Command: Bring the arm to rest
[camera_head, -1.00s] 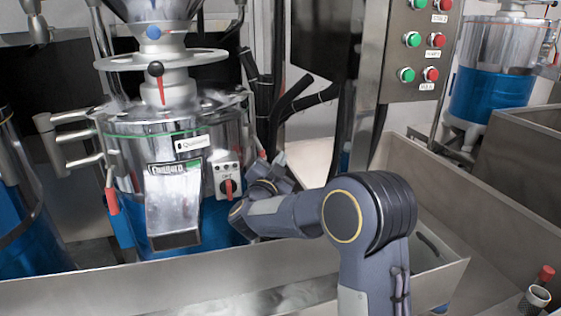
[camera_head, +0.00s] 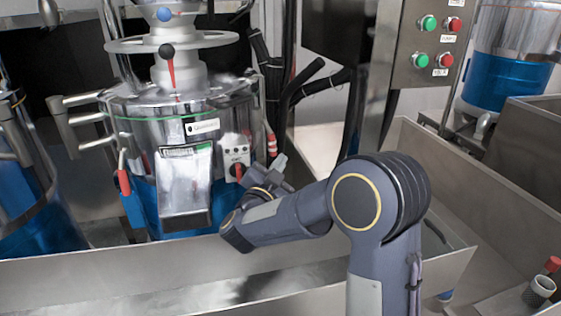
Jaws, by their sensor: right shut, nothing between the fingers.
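My right arm reaches in from the bottom right. Its small grey gripper (camera_head: 277,168) is in front of the bean grinder, just right of its control panel, and is shut with nothing in it. The forearm partly hides it. The bean grinder (camera_head: 135,112) is a shiny metal drum with a blue lower part and a chute (camera_head: 184,185) in front. Its control panel has a red-and-black knob (camera_head: 237,170). The gripper appears apart from the knob. My left gripper is not in view.
A metal trough wall (camera_head: 110,268) runs below the grinder. A control box (camera_head: 415,45) with green and red buttons hangs at the upper right. Black hoses (camera_head: 300,85) rise behind the gripper. Another blue-and-metal drum (camera_head: 505,75) stands at the far right. A red-capped item (camera_head: 540,288) sits lower right.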

